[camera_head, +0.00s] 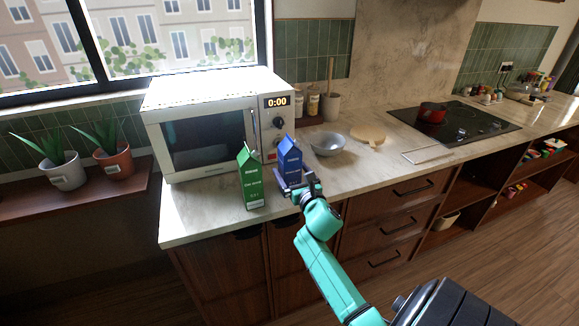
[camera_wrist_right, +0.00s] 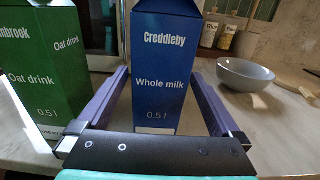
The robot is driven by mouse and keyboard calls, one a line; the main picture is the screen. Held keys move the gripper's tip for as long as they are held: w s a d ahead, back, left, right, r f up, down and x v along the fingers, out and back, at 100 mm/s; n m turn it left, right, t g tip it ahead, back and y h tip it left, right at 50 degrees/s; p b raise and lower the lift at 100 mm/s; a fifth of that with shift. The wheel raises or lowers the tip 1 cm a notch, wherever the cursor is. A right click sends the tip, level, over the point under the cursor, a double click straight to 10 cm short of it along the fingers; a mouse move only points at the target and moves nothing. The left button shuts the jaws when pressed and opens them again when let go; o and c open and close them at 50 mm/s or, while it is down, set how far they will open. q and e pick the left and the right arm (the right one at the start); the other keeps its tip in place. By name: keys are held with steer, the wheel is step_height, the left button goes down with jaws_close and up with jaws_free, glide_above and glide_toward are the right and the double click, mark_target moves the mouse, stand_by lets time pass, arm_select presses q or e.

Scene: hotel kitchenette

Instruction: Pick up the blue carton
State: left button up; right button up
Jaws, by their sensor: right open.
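The blue carton (camera_head: 290,157) stands upright on the counter in front of the microwave's right end. In the right wrist view the blue carton (camera_wrist_right: 163,70) reads "Creddleby Whole milk 0.5 l". My right gripper (camera_head: 291,183) is open, its two fingers reaching along either side of the carton's lower part. The right gripper's fingers (camera_wrist_right: 162,100) flank the carton in the wrist view, with gaps on both sides. The carton's far side is hidden. My left gripper is not in view.
A green oat drink carton (camera_head: 252,180) stands just left of the blue one, close to the left finger. The microwave (camera_head: 210,125) is behind. A grey bowl (camera_head: 327,145) is to the right, with a round board (camera_head: 367,134) beyond it. The front counter strip at right is clear.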

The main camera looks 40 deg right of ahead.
steer(key=shift+w+d+r, duration=0.15)
steer(key=shift+w, duration=0.45)
steer(key=shift+w+f, duration=0.2)
steer(key=shift+s, duration=0.1)
jaws_close()
steer(key=shift+r, duration=0.1)
steer(key=shift+d, duration=0.1)
